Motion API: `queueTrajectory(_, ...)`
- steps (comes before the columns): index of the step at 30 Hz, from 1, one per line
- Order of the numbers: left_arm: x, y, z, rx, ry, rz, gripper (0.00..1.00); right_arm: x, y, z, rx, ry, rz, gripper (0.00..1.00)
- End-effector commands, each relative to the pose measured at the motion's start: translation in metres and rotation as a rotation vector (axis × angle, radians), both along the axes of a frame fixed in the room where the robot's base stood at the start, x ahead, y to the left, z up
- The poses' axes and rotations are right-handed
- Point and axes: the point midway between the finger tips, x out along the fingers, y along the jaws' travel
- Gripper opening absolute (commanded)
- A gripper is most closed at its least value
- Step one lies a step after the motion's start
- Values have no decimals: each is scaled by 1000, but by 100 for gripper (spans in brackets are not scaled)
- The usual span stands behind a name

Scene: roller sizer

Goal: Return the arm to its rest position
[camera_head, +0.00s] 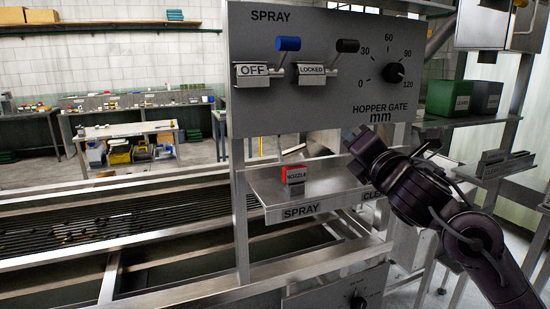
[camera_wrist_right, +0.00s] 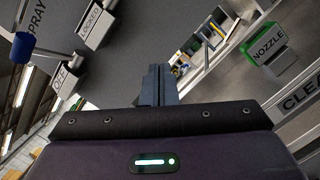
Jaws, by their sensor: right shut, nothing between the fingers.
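My right arm (camera_head: 455,225) comes in from the right, dark purple. My right gripper (camera_head: 362,150) is in front of the panel's lower right edge, below the hopper gate knob (camera_head: 394,73). In the right wrist view its fingers (camera_wrist_right: 158,86) are together with nothing between them. I cannot tell from the head view whether it touches the panel. My left gripper is not in view.
The spray panel (camera_head: 310,105) has a blue-handled lever (camera_head: 288,44) marked OFF and a black-handled one (camera_head: 347,46) marked LOCKED. Green and black bins (camera_head: 448,98) stand behind, right.

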Motion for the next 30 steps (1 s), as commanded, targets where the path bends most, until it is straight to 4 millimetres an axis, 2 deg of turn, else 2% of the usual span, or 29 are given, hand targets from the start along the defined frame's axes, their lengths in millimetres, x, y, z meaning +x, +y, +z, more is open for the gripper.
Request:
queueTrajectory(1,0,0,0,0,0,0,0,-2,6,-38,109,93,1,0)
queueTrajectory(3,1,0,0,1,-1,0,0,-9,8,-84,269,214,-18,0)
queueTrajectory(8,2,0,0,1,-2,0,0,-35,8,-178,616,469,-111,0)
queueTrajectory(12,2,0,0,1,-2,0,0,-77,2,-261,939,690,-266,0)
queueTrajectory(14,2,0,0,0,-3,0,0,-99,-2,-295,1076,778,-355,0)
queueTrajectory(15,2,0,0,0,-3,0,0,-116,-5,-316,1169,831,-421,0)
queueTrajectory(18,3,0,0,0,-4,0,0,-159,-13,-361,1374,939,-600,0)
queueTrajectory(21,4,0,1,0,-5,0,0,-196,-20,-392,1526,1004,-766,0)
queueTrajectory(24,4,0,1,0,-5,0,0,-229,-25,-414,1639,1043,-912,0)
queueTrajectory(30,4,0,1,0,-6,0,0,-286,-34,-444,1809,1072,-1183,0)
